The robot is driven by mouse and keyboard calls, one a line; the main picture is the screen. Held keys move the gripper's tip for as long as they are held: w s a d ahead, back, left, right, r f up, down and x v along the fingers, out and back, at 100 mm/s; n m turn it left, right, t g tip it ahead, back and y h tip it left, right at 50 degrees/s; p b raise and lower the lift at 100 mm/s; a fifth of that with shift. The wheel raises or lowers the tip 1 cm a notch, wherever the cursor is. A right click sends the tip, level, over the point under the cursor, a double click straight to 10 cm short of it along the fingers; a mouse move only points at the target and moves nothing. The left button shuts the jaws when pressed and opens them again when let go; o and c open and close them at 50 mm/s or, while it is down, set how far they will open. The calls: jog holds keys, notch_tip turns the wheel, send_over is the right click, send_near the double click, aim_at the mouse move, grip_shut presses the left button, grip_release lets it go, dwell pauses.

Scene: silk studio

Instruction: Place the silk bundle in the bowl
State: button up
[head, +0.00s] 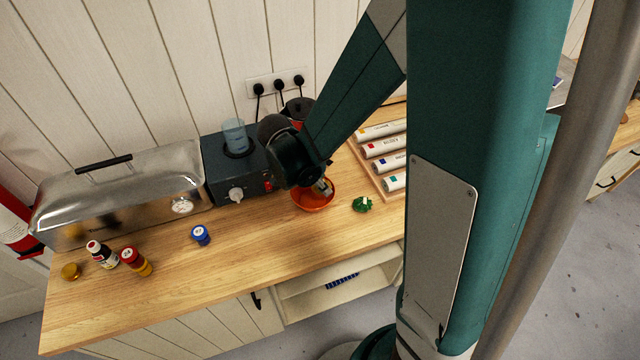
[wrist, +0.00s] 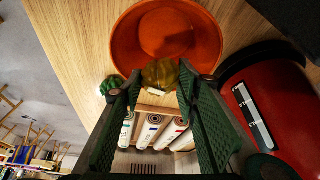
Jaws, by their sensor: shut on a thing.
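The orange bowl (head: 312,206) stands on the wooden worktop, and its round opening fills the top of the wrist view (wrist: 125,42). My gripper (wrist: 160,84) is shut on a gold-yellow silk bundle (wrist: 161,72) with a small pale tag. In the wrist view the bundle overlaps the bowl's near side; its height above the bowl is hard to tell. In the head view my gripper (head: 323,187) points down at the bowl, and the held bundle is mostly hidden. A green bundle (head: 362,204) with a pale tag lies right of the bowl, also in the wrist view (wrist: 111,85).
A wooden rack of white tubes (head: 383,147) stands right of the bowl. A dark heater box (head: 225,170) and a metal steamer (head: 125,195) stand to the left. A red container (wrist: 265,105) is close beside my gripper.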

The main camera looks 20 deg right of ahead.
jog(key=shift+f+b, duration=0.65)
jog(key=shift+f, duration=0.05)
dwell(0.4)
jog(key=o, duration=0.6)
jog(key=shift+r, duration=0.15)
jog(key=shift+r+p, duration=0.6)
jog(key=shift+p, duration=0.2)
jog(key=shift+v, duration=5.9)
jog(key=shift+s+a, duration=0.1)
